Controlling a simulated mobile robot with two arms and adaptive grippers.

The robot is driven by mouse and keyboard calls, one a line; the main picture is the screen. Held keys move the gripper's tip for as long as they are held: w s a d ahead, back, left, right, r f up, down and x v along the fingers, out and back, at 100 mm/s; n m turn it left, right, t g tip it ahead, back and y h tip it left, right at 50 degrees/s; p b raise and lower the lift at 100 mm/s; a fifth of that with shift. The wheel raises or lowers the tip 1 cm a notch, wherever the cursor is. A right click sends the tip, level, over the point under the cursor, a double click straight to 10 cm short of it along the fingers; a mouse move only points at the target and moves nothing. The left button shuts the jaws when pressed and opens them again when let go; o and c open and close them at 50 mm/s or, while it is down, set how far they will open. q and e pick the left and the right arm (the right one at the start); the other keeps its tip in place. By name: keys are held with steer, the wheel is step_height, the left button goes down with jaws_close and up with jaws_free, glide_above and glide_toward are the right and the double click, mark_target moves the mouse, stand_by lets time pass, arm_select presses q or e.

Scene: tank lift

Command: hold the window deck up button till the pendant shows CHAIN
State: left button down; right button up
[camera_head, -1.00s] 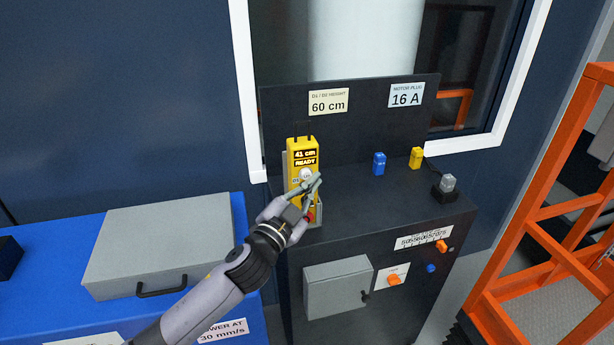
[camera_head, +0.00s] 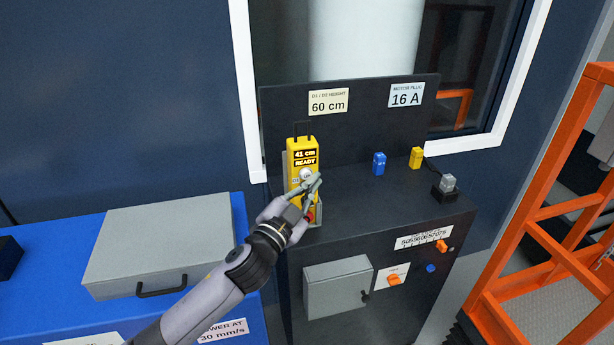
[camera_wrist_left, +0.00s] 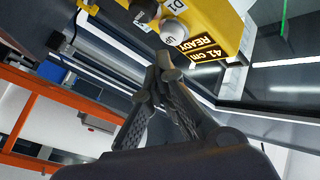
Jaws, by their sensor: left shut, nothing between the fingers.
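The yellow pendant (camera_head: 302,155) stands upright in a holder on the dark cabinet, under the window. Its display reads 41 cm and READY. A white button marked UP (camera_wrist_left: 174,31) shows below the display in the left wrist view; it also shows in the head view (camera_head: 306,173). My left gripper (camera_head: 316,180) is shut and empty, with its fingertips in front of the pendant just beside the white button. In the left wrist view its fingertips (camera_wrist_left: 164,66) are close to the button; I cannot tell whether they touch it. My right gripper is not in view.
A sign (camera_head: 328,102) reads 60 cm and another (camera_head: 406,95) reads 16 A. A blue block (camera_head: 379,163), a yellow block (camera_head: 416,158) and a grey plug (camera_head: 448,183) stand on the cabinet. A grey case (camera_head: 160,245) lies on the blue bench. An orange frame (camera_head: 540,225) stands right.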

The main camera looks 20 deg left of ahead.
arm_select(q)
steer(key=shift+w+a, duration=0.2)
steer(key=shift+w, duration=0.15)
steer(key=shift+w+a, duration=0.35)
steer(key=shift+w, duration=0.15)
stand_by(2.8)
steer(key=shift+s, duration=0.1)
stand_by(0.8)
steer(key=shift+s+d, duration=0.55)
steer(key=shift+s, duration=0.2)
steer(key=shift+p, duration=0.3)
steer(key=shift+s+d, duration=0.7)
steer(key=shift+s, duration=0.35)
steer(key=shift+s+d, duration=0.7)
steer(key=shift+s, duration=0.3)
